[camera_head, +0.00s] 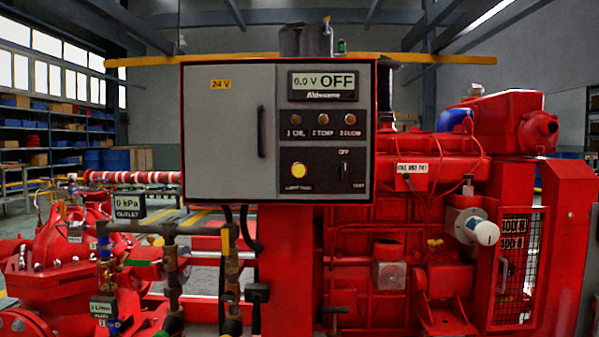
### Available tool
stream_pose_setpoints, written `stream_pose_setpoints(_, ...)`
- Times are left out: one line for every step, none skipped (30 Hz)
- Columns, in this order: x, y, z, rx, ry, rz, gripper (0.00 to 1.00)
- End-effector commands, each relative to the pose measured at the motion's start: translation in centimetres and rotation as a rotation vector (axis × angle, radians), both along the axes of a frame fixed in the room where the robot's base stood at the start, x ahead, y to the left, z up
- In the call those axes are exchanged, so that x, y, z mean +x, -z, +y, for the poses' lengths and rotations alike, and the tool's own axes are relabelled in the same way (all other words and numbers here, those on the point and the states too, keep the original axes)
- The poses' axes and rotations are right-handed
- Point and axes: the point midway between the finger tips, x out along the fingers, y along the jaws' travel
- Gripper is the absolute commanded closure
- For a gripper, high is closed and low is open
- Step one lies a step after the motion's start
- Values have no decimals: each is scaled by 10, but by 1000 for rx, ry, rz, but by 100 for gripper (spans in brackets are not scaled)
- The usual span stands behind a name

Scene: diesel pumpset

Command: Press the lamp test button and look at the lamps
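The control panel (230,150) is a grey and black box in a red frame, facing me in the middle of the head view. A yellow round button (299,170) sits low on its black right part, over a small label that seems to read "LAMP TEST". Above it is a row of three dull amber lamps: "1 OIL" (296,119), "2 TEMP" (323,119) and "3 FLOW" (349,119). None looks brightly lit. The display (323,85) reads "0.0 V OFF". My gripper is not in view.
A switch (344,170) marked "OFF" above sits right of the button. A red engine (450,230) stands at the right and red pump pipework (60,250) at the left. Upright pipes and valves (172,270) stand below the panel. Nothing blocks the panel's face.

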Motion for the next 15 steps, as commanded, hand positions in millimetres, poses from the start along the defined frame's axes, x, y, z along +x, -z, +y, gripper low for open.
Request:
stream_pose_setpoints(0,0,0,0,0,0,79)
stream_pose_setpoints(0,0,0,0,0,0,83)
stream_pose_setpoints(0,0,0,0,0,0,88)
stream_pose_setpoints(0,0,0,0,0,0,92)
stream_pose_setpoints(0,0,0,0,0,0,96)
stream_pose_setpoints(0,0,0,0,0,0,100)
stream_pose_setpoints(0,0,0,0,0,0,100)
stream_pose_setpoints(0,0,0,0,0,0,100)
stream_pose_setpoints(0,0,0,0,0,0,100)
stream_pose_setpoints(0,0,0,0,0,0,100)
stream_pose_setpoints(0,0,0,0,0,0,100)
stream_pose_setpoints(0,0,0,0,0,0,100)
stream_pose_setpoints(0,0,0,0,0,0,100)
stream_pose_setpoints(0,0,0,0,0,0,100)
stream_pose_setpoints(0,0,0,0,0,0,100)
